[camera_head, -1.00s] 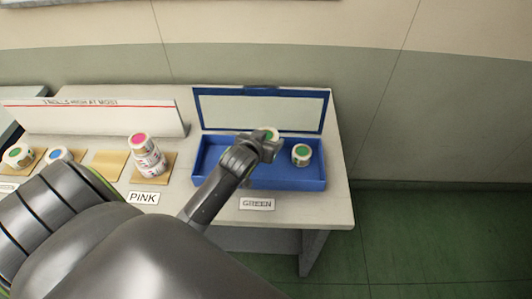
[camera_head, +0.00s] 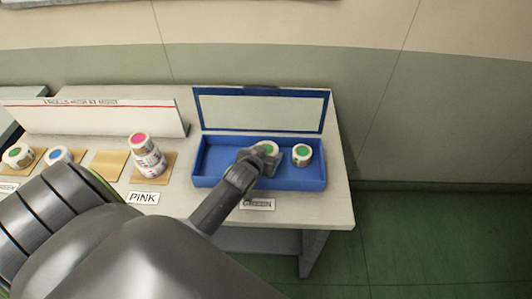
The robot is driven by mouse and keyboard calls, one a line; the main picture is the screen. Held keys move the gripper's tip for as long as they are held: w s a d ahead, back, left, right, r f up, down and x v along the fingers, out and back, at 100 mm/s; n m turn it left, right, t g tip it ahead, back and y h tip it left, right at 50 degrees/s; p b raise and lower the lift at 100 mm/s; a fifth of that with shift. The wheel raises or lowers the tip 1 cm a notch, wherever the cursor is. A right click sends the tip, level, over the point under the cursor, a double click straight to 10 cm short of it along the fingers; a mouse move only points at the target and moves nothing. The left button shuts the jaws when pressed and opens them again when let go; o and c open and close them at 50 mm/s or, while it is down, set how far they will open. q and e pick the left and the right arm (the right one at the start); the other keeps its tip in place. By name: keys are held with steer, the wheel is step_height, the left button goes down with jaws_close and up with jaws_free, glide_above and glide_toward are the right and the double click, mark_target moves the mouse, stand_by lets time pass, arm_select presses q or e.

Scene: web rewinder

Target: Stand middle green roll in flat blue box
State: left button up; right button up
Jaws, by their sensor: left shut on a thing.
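The flat blue box (camera_head: 218,172) lies on the table with its lid raised at the back. A roll with a green top (camera_head: 302,154) stands upright in the right part of the box. My left gripper (camera_head: 265,155) is inside the box outline, shut on a second green roll (camera_head: 267,147). That roll is beside and left of the standing one, its green top facing up. The gripper hides its lower part, so I cannot tell whether it touches the box floor. My right gripper is not in view.
A stack of pink rolls (camera_head: 147,159) stands on a tan pad left of the box. A blue roll (camera_head: 60,158) and another green roll (camera_head: 18,156) stand further left. A tan pad (camera_head: 104,165) is empty. The left part of the box is clear.

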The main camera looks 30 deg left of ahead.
arm_select(q)
steer(key=shift+s+f, duration=0.35)
steer(key=shift+f, duration=0.2)
steer(key=o, duration=0.8)
steer(key=shift+f, duration=0.15)
steer(key=shift+r, duration=0.45)
steer(key=shift+s+d+r, duration=0.15)
steer(key=shift+s, duration=0.15)
steer(key=v, duration=0.5)
steer(key=r+v, duration=0.1)
steer(key=v, duration=0.5)
steer(key=shift+w, duration=0.2)
